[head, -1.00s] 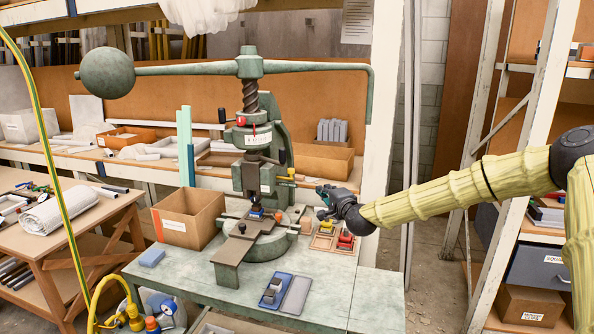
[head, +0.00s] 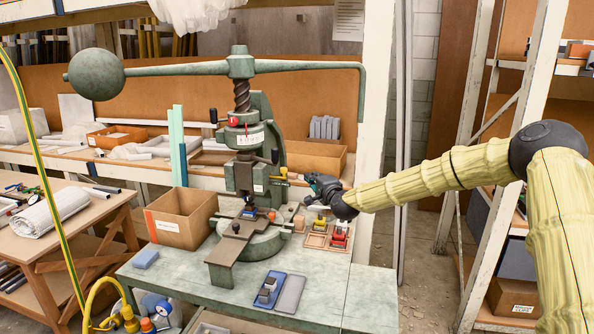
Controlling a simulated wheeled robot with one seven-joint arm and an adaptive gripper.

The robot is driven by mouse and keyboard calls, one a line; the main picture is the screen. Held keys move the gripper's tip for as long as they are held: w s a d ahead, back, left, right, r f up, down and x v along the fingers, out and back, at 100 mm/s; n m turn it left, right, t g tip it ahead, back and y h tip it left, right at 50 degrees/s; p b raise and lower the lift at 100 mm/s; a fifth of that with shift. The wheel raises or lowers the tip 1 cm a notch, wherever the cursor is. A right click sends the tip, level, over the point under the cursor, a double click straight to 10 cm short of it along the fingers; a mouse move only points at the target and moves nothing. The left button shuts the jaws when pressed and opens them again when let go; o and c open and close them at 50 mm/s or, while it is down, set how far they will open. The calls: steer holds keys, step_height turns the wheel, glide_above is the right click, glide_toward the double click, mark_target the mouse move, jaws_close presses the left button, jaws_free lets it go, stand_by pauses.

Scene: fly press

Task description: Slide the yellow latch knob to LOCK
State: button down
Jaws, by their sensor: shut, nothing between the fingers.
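The green fly press (head: 245,140) stands on the bench. A small yellow knob (head: 283,172), which looks like the latch knob, sticks out at the right side of the press's lower head. Its LOCK marking is too small to read. My gripper (head: 309,181) is shut and empty, just right of the yellow knob and slightly lower in the picture. A small gap shows between them in this view; depth is hard to judge.
The press's long arm with a ball weight (head: 96,74) spans above. A cardboard box (head: 181,216) stands left of the press. Trays with coloured pieces (head: 316,240) lie below my gripper. A blue tray (head: 268,290) lies at the front; the bench's right front is clear.

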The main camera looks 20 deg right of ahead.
steer(key=w+a+p, duration=0.3)
steer(key=w, duration=0.5)
steer(key=shift+a+f, duration=0.35)
steer(key=shift+w+a, duration=0.1)
steer(key=shift+a, duration=0.05)
steer(key=shift+w+a+b, duration=0.3)
steer(key=shift+a+b, duration=0.2)
steer(key=shift+b, duration=0.05)
steer(key=shift+w+a+b, duration=0.3)
steer(key=shift+a+b, duration=0.2)
steer(key=shift+d, duration=0.1)
